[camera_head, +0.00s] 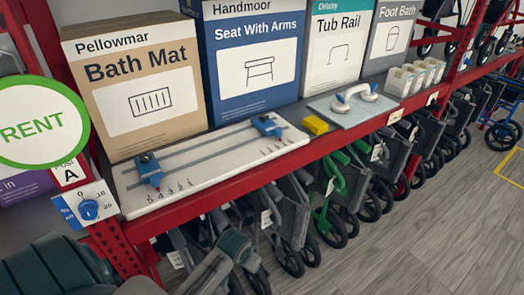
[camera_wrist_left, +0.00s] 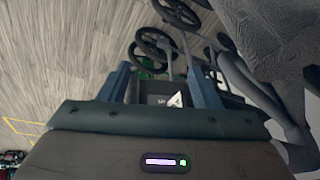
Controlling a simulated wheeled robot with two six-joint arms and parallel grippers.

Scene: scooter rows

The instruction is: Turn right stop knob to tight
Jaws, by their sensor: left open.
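A white board (camera_head: 215,160) with two grey rails lies on the red shelf. A blue stop (camera_head: 149,169) sits at its left end, and the right stop (camera_head: 267,125), also blue, sits near its right end. The right stop's knob is too small for me to read its setting. My left gripper (camera_wrist_left: 160,82) is open in the left wrist view, with its two blue-grey fingers apart and a dark scooter part with a white tag behind them. Parts of my arm show low in the head view, away from both stops. My right gripper is not seen.
Boxes, including the Bath Mat box (camera_head: 143,85), stand behind the board. A yellow block (camera_head: 315,125) and a grey pad with a white handle (camera_head: 352,105) lie to its right. A blue dial (camera_head: 88,209) is at the left post. Folded scooters crowd below the shelf.

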